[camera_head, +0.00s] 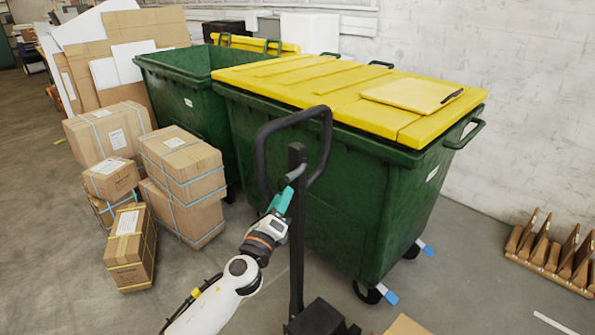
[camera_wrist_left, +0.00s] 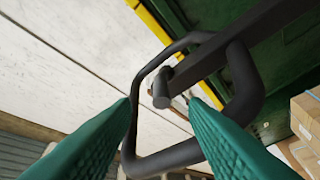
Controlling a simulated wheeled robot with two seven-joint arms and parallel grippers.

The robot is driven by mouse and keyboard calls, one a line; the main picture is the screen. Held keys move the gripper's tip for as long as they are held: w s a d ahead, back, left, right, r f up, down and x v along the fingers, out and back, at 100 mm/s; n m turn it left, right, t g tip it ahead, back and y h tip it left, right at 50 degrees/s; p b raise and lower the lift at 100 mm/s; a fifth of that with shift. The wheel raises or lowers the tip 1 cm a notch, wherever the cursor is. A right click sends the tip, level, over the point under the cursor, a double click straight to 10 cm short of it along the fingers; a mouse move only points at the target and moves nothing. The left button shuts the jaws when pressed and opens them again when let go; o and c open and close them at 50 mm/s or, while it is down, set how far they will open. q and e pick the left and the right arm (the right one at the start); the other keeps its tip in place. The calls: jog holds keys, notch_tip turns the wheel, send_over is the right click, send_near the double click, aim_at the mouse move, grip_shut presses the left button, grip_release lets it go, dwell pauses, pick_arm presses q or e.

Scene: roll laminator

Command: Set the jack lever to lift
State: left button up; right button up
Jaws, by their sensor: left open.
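The pallet jack's black handle loop (camera_head: 327,150) stands upright on a dark column (camera_head: 297,255) in front of the green bins. In the left wrist view the loop (camera_wrist_left: 247,85) surrounds a dark rod with a blunt round end (camera_wrist_left: 161,88); I cannot tell for certain whether this is the jack lever or what setting it has. My left gripper (camera_head: 293,178) is at the lower part of the loop, beside the column. Its teal fingers (camera_wrist_left: 161,104) are apart, with the rod end showing between their tips. Nothing is visibly gripped. My right gripper is not in view.
A green bin (camera_head: 335,200) with a yellow lid (camera_head: 350,85) stands close behind the handle. Cardboard boxes (camera_head: 185,165) are stacked at the left. A wooden rack (camera_head: 550,255) is at the far right. Floor is open at the lower left.

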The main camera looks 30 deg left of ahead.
aim_at(294, 175)
pick_arm(q)
jog(key=x, duration=0.9)
jog(key=shift+w+f+p, duration=0.15)
jog(key=shift+f+p, duration=0.05)
jog(key=shift+p, duration=0.15)
grip_shut()
